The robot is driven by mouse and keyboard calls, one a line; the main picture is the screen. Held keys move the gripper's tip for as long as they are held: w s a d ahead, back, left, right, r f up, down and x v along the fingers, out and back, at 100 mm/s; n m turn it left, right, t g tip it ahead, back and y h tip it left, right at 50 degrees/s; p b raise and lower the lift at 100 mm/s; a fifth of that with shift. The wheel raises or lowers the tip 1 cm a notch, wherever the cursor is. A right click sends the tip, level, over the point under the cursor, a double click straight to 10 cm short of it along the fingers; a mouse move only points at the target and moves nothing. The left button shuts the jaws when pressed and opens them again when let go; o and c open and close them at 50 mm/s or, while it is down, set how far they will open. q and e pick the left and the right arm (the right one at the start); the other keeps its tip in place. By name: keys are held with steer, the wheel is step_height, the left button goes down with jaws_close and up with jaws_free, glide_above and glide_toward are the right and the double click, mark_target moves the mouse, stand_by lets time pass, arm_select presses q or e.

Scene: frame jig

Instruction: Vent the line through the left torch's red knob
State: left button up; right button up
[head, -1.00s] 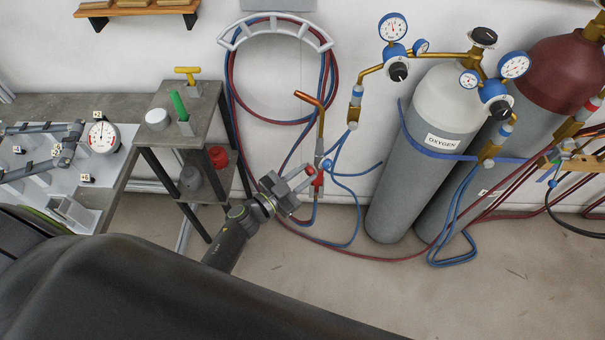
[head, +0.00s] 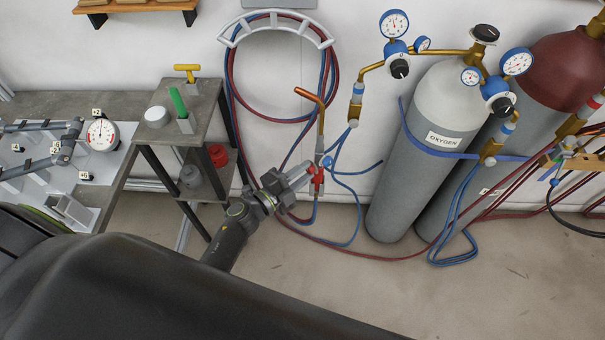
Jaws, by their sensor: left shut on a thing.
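The left torch (head: 321,119), with a bent copper tip, hangs upright against the wall below the hose rack. Its blue knob (head: 327,162) is clear of my gripper. Its red knob (head: 318,176) is low on the torch body, partly hidden by the fingers. My left gripper (head: 309,177) reaches in from the lower left and is shut on the red knob. The exact finger contact is small and partly covered. My right gripper is not in view.
The grey oxygen cylinder (head: 434,150) stands right of the torch, with a maroon-topped cylinder (head: 545,75) behind it. Red and blue hoses trail across the floor. A small shelf stand (head: 205,105) is at left. A second torch (head: 566,152) is at far right.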

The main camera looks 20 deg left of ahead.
arm_select(q)
steer(key=shift+m+b, duration=0.5)
steer(key=shift+m, duration=1.6)
steer(key=o, duration=1)
steer(key=b+v, duration=0.4)
steer(key=v, duration=1.3)
steer(key=shift+s+a+b, duration=0.15)
steer(key=shift+s+b, duration=0.05)
steer(key=shift+b, duration=0.15)
steer(key=shift+f, duration=0.15)
